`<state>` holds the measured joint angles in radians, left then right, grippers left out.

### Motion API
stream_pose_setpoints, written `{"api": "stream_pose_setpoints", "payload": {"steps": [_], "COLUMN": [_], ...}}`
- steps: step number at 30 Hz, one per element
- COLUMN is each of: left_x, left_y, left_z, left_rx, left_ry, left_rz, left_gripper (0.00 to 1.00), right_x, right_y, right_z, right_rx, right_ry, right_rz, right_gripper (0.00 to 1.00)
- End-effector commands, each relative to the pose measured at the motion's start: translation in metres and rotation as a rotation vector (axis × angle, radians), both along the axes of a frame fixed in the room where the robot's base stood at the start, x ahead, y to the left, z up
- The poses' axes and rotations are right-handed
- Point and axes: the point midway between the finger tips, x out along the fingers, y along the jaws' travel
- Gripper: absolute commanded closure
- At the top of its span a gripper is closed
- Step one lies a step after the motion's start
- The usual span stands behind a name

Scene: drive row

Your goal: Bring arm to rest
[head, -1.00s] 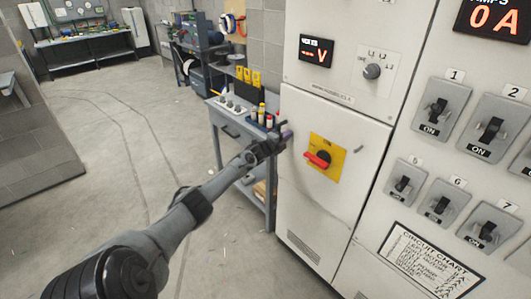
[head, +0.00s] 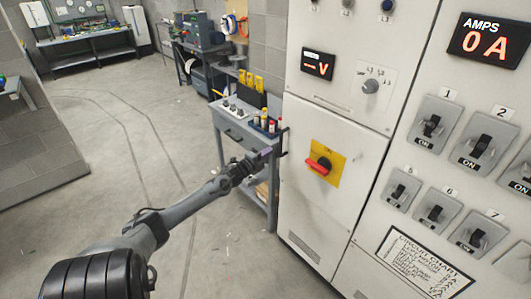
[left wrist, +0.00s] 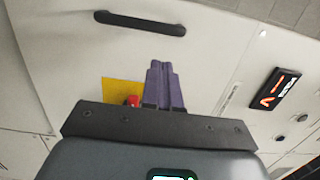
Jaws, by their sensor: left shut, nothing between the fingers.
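My left arm reaches in from the lower left in the head view. Its gripper (head: 265,155) is in front of the small work table, left of the cabinet's rotary switch, and touches nothing that I can see. In the left wrist view its purple fingers (left wrist: 163,85) are together, with nothing between them. The red rotary handle (head: 318,166) sits on a yellow plate (head: 328,176) on the cabinet door. The handle also shows in the left wrist view (left wrist: 133,101), partly hidden by my gripper. My right gripper is not in view.
The pale electrical cabinet (head: 340,130) fills the right side, with several numbered switches and an amps display (head: 485,38) reading 0 A. A small work table (head: 243,128) with bottles stands left of the cabinet. The floor (head: 120,150) to the left is clear.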

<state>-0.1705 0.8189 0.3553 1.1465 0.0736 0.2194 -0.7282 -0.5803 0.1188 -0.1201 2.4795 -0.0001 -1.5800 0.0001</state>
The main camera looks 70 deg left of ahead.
Motion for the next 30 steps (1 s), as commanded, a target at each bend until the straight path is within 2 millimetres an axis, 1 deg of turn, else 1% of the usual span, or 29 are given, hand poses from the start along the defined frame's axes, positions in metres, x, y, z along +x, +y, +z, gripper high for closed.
{"api": "stream_pose_setpoints", "payload": {"steps": [5,8,11,13,14,15,17,18,20,21,23,24,26,27,29,30], "left_x": [-0.007,-0.013,-0.023,-0.031,-0.034,-0.036,-0.037,-0.038,-0.039,-0.04,-0.043,-0.045,-0.05,-0.054,-0.061,-0.066], "left_y": [-0.002,-0.004,-0.011,-0.024,-0.034,-0.052,-0.086,-0.111,-0.152,-0.181,-0.224,-0.254,-0.299,-0.328,-0.373,-0.403], "left_z": [-0.001,-0.01,-0.034,-0.061,-0.073,-0.088,-0.11,-0.124,-0.144,-0.155,-0.17,-0.178,-0.187,-0.19,-0.191,-0.188], "left_rx": [-0.001,-0.006,-0.031,-0.061,-0.076,-0.099,-0.138,-0.168,-0.223,-0.269,-0.344,-0.401,-0.493,-0.559,-0.661,-0.735], "left_ry": [0.002,0.015,0.04,0.065,0.076,0.085,0.094,0.103,0.124,0.14,0.167,0.186,0.22,0.243,0.282,0.309], "left_rz": [0.001,0.002,0.004,-0.001,-0.01,-0.028,-0.066,-0.09,-0.116,-0.129,-0.14,-0.145,-0.143,-0.137,-0.124,-0.11], "left_gripper": [1.0,1.0,1.0,1.0,1.0,1.0,1.0,1.0,1.0,1.0,1.0,1.0,1.0,1.0,1.0,1.0], "right_x": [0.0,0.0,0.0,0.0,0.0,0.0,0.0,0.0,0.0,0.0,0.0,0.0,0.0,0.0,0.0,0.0], "right_y": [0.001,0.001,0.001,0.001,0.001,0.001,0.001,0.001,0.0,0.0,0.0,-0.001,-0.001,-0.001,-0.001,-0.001], "right_z": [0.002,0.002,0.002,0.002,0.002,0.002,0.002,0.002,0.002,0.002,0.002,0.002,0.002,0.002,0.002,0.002], "right_rx": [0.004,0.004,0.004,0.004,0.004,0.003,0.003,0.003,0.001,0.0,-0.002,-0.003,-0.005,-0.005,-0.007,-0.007], "right_ry": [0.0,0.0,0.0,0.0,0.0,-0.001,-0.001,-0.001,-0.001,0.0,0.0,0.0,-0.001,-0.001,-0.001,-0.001], "right_rz": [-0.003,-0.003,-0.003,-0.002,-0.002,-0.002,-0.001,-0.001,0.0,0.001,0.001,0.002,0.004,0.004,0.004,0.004], "right_gripper": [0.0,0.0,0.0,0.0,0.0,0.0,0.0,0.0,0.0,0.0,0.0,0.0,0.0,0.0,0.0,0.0]}}
